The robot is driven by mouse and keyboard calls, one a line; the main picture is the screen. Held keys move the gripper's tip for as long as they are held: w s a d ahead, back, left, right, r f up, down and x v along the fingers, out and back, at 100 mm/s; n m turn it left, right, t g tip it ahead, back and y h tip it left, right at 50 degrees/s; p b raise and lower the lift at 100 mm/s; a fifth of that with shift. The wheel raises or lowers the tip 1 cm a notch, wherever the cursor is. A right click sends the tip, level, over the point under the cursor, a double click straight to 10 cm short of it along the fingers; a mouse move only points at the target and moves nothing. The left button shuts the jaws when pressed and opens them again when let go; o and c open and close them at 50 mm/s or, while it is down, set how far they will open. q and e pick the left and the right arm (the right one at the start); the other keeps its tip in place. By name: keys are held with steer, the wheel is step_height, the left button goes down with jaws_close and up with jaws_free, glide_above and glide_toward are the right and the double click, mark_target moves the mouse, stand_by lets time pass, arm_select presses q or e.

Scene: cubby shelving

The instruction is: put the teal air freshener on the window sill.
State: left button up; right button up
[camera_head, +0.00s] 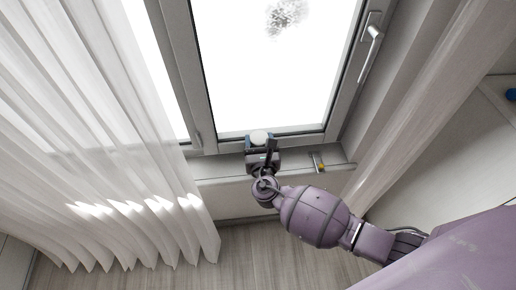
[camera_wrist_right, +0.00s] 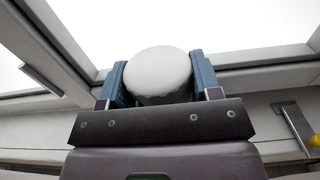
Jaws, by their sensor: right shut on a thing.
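My right gripper (camera_head: 260,141) is at the foot of the window, over or at the window sill (camera_head: 215,168). It is shut on a round, white-topped object (camera_head: 259,136). In the right wrist view this object (camera_wrist_right: 158,72) sits between the two blue fingers, its pale domed top showing. Its lower part is hidden by the gripper, and I see no teal on it, so I cannot tell for sure that it is the air freshener. I cannot tell whether it touches the sill. My left gripper is not in view.
A small metal item with an orange part (camera_head: 319,162) lies on the sill right of my gripper. Sheer curtains (camera_head: 110,170) hang at the left and right. A blue object (camera_head: 511,94) sits at the far right edge. The sill left of my gripper looks clear.

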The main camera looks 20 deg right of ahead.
step_height(320, 180, down, 5)
steer(key=shift+s+r+b, duration=0.1)
steer(key=shift+r+b, duration=0.1)
steer(key=shift+b, duration=0.5)
steer(key=shift+r, duration=0.3)
steer(key=shift+f, duration=0.25)
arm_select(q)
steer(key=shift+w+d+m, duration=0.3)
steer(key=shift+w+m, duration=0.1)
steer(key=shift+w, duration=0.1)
arm_select(e)
steer(key=o, duration=1.4)
